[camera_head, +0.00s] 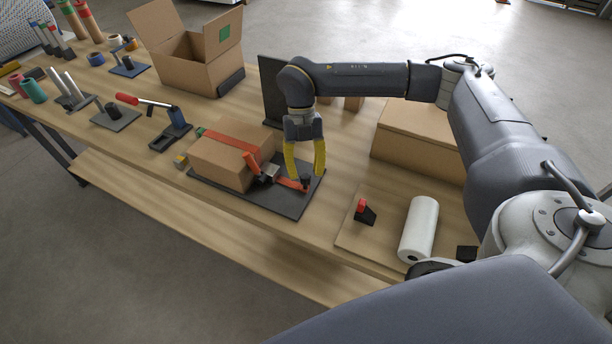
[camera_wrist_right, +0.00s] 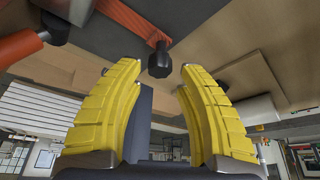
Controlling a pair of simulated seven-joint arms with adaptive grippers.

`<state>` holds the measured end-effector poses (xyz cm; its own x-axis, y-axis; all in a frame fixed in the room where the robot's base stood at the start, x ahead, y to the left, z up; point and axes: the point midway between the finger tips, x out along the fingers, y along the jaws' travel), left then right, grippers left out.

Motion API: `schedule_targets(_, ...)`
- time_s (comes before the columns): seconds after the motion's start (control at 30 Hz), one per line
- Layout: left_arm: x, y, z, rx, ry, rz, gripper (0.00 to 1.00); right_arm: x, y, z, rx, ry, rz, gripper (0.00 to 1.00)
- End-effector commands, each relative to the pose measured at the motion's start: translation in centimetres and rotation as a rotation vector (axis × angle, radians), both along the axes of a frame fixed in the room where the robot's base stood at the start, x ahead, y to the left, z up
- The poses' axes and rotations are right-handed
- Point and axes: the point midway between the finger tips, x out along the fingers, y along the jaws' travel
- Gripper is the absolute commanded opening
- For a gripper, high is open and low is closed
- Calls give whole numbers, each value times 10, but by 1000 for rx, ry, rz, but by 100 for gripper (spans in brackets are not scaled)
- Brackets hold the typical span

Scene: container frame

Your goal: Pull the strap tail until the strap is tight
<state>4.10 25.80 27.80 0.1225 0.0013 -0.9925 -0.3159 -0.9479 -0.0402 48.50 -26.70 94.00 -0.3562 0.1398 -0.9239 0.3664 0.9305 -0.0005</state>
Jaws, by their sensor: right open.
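A cardboard box (camera_head: 222,163) sits on a dark base plate (camera_head: 281,206) near the middle of the table, with an orange-red strap (camera_head: 238,138) across its top. A buckle with an orange handle (camera_head: 252,163) is at the box's right side. The strap tail (camera_head: 290,183) runs right from the buckle to a dark knob (camera_head: 305,181). My right gripper (camera_head: 305,175) is open, its yellow fingers above and around the tail end. In the right wrist view the knob (camera_wrist_right: 159,62) and strap tail (camera_wrist_right: 135,22) show just beyond the gap between the open fingers (camera_wrist_right: 160,75). My left gripper is not in view.
A dark upright plate (camera_head: 270,90) and a closed carton (camera_head: 418,140) stand behind the gripper. A white roll (camera_head: 419,228) and a small red-and-black item (camera_head: 364,212) lie to the right. An open carton (camera_head: 197,62), a red-handled tool (camera_head: 150,103) and several rolls are at the left.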

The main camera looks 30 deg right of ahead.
Motion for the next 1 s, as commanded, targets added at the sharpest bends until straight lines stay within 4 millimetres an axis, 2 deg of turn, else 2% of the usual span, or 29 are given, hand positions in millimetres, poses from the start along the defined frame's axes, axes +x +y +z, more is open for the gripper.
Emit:
schedule_targets(0.3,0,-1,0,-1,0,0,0,21,-8,52,-1,-2,-2,37)
schedule_targets(0.5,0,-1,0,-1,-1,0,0,30,-11,76,0,0,-1,37)
schedule_targets(0.7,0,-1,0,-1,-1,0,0,34,-13,88,-1,1,-1,37)
schedule_targets(1.0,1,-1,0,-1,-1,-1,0,34,-14,90,0,2,-1,37)
